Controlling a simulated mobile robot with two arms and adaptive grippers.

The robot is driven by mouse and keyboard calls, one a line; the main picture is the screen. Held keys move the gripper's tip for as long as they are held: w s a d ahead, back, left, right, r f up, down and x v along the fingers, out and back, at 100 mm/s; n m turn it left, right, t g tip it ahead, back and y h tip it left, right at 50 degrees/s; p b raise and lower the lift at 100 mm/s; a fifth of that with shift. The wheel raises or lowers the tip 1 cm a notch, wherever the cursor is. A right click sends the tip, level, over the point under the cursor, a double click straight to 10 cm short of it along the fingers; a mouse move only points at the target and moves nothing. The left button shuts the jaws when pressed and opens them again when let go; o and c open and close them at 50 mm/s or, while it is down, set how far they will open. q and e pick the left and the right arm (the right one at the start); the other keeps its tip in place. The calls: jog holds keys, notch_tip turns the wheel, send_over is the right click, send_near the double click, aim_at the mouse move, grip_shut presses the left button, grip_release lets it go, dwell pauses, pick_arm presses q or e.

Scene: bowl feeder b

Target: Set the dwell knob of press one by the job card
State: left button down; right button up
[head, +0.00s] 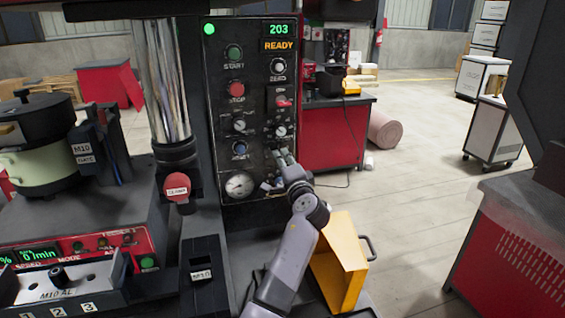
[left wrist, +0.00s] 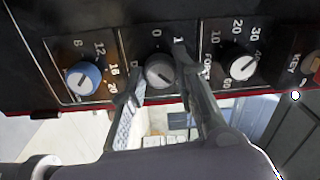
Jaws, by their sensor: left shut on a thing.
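The press control panel (head: 262,95) stands upright in the middle of the head view, with a display reading 203 and READY. My left gripper (head: 283,157) is at its lower right part. In the left wrist view my left gripper (left wrist: 160,72) has a finger on either side of a grey knob (left wrist: 159,71) and is shut on it. The knob's scale shows 0 and 1; its label is mostly hidden behind a finger, with a D showing. A blue knob (left wrist: 82,78) is to its left and a white knob (left wrist: 243,68) to its right. No readable job card shows.
A round gauge (head: 240,184) sits low on the panel, left of my gripper. A yellow bin (head: 340,262) stands below, near my left arm. A feeder with a pot (head: 40,165) is at the left.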

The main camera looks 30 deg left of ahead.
pick_arm(q)
jog(key=c, duration=1.2)
grip_release()
jog(key=shift+d, duration=0.1)
jog(key=shift+c, duration=0.2)
jog(key=v, duration=1.2)
jog(key=shift+f, duration=0.15)
